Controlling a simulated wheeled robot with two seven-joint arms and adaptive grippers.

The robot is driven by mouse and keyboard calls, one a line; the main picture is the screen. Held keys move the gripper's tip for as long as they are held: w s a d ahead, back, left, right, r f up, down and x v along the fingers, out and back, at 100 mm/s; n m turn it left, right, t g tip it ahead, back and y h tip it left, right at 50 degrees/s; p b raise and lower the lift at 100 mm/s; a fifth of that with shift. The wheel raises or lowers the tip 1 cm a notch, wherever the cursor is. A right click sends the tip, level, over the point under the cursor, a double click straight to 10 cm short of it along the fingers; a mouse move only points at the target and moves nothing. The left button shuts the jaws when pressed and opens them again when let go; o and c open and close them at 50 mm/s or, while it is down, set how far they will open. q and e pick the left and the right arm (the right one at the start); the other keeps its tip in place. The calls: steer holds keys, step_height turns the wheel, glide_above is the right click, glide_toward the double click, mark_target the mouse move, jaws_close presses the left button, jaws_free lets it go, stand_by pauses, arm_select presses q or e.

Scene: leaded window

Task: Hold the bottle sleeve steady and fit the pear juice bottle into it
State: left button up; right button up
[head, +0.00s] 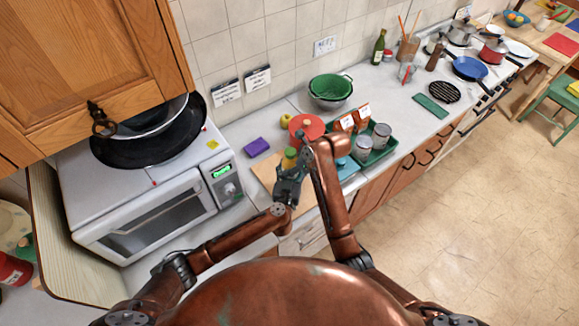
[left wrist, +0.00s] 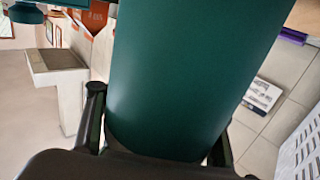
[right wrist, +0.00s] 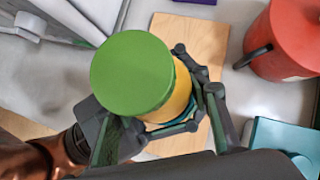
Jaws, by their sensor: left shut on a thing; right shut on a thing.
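The pear juice bottle has a green cap and a yellow body (right wrist: 182,98); it shows small in the head view (head: 290,157). My right gripper (head: 302,152) is shut on it, its fingers on either side in the right wrist view. The bottle sleeve, a dark teal cylinder (left wrist: 190,70), fills the left wrist view. My left gripper (head: 288,190) is shut on it, below the right gripper. In the right wrist view, a teal edge shows around the yellow body below the cap. The bottle's lower part is hidden, and I cannot tell how deep it sits in the sleeve.
A wooden board (right wrist: 190,32) lies beneath on the counter. A red pot (head: 307,127), a purple sponge (head: 257,147) and a green tray (head: 377,155) with jars are near. A white microwave (head: 150,205) stands at left, under a wooden cabinet (head: 85,60).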

steer(key=o, duration=1.1)
steer(key=shift+s+d+f, duration=0.1)
steer(key=shift+s+f, duration=0.05)
steer(key=shift+f, duration=0.25)
steer(key=shift+o, duration=0.4)
steer(key=shift+f, duration=0.1)
arm_select(q)
steer(key=shift+r, duration=0.1)
steer(key=shift+c, duration=0.2)
arm_select(e)
steer(key=shift+d+r, duration=0.1)
steer(key=shift+r, duration=0.15)
arm_select(q)
steer(key=shift+c, duration=0.3)
arm_select(e)
steer(key=v, duration=1.2)
steer(key=shift+r, duration=0.5)
arm_select(q)
steer(key=o, duration=1.7)
